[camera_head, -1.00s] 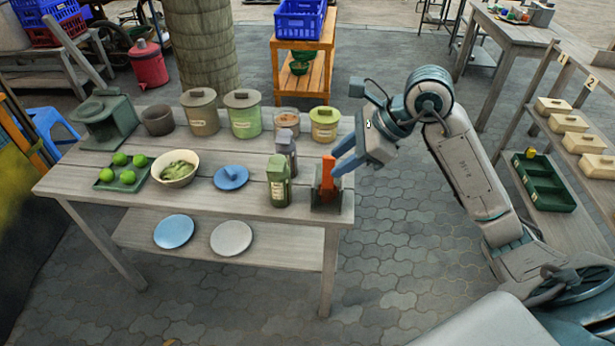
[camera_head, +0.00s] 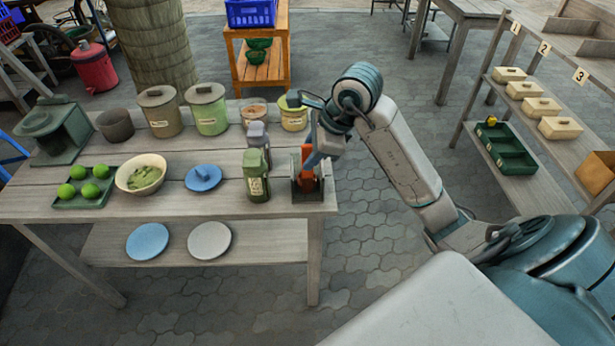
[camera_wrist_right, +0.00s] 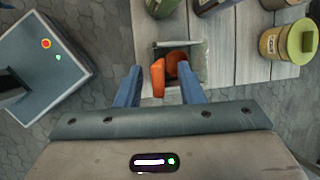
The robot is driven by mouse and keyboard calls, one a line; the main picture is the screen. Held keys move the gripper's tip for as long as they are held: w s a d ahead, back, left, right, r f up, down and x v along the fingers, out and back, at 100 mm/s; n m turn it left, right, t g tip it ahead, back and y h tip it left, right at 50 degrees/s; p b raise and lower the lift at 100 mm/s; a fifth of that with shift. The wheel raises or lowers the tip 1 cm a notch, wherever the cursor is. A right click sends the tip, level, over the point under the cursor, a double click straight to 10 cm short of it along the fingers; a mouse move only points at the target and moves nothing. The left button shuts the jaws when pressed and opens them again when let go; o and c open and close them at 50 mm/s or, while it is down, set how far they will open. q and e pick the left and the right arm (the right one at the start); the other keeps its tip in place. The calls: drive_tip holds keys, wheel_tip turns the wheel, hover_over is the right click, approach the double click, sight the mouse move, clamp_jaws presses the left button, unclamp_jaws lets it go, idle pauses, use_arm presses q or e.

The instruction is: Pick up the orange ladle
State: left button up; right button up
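The orange ladle (camera_head: 306,165) stands upright in a small dark holder (camera_head: 308,195) at the table's right front corner. In the right wrist view its orange handle (camera_wrist_right: 158,77) shows between the fingers, and its rounded orange part (camera_wrist_right: 177,64) lies inside the holder (camera_wrist_right: 200,57). My right gripper (camera_head: 313,160) is at the ladle, with its blue fingers partly overlapping it in the head view. In the right wrist view the right gripper (camera_wrist_right: 159,84) is open, with a gap visible on both sides of the handle. My left gripper is not in view.
A green bottle (camera_head: 257,178) and a grey-topped bottle (camera_head: 257,138) stand close left of the holder.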

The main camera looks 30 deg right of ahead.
drive_tip(key=shift+x, duration=1.3)
clamp_jaws()
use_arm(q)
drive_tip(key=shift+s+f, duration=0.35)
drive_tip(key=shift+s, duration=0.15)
use_arm(e)
drive_tip(key=shift+r, duration=0.1)
